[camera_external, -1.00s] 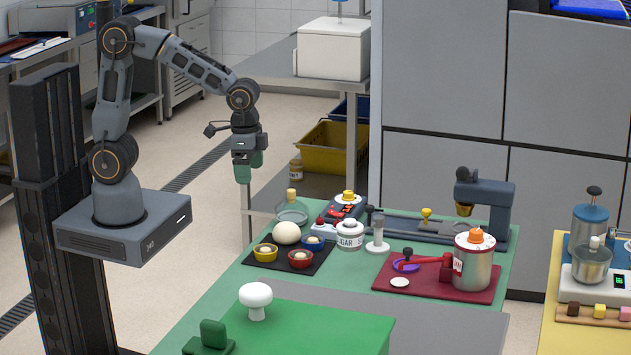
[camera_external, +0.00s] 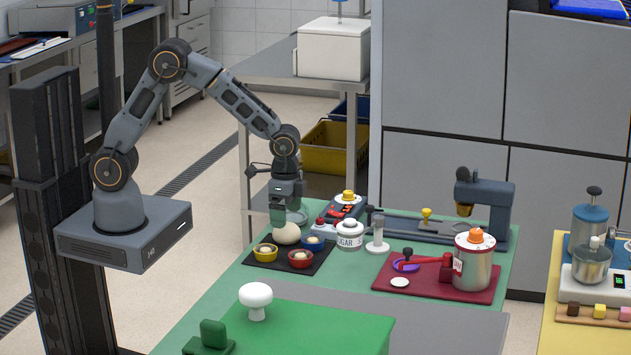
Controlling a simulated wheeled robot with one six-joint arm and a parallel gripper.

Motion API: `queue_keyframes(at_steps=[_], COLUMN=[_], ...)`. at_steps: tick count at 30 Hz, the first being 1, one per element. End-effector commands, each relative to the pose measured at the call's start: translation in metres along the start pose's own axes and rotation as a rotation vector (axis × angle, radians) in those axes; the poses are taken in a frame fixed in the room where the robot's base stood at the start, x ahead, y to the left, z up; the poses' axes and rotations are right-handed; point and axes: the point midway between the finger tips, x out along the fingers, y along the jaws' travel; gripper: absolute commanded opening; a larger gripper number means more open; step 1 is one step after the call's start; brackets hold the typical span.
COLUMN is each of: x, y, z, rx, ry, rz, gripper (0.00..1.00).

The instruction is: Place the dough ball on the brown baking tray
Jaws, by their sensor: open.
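A pale, round dough ball (camera_external: 288,235) sits at the back of a dark, nearly black tray (camera_external: 263,241). The gripper is open; the gap between the fingers does not show clearly. I cannot make out a plainly brown baking tray. A dark red tray (camera_external: 386,283) lies to the right, and a tan wooden board (camera_external: 566,318) lies on the yellow table.
Yellow, blue and red bowls (camera_external: 300,258) share the dark tray with the ball. A white sugar jar (camera_external: 349,236) and a white stand (camera_external: 377,238) are close on the right. A metal canister (camera_external: 472,265) stands on the red tray. A white mushroom-shaped piece (camera_external: 256,300) stands in front.

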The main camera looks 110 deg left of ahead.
Motion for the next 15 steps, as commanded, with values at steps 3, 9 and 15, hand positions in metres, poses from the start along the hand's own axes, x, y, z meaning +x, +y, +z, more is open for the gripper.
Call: queue_keyframes(at_steps=[3,9,15], x=[0.004,0.028,0.050], y=[0.000,-0.002,-0.002], z=[0.000,0.000,0.000], rx=[0.000,0.000,0.000], ry=[0.001,-0.003,0.000], rz=[0.000,0.001,0.000], gripper=[0.98,0.98,0.98])
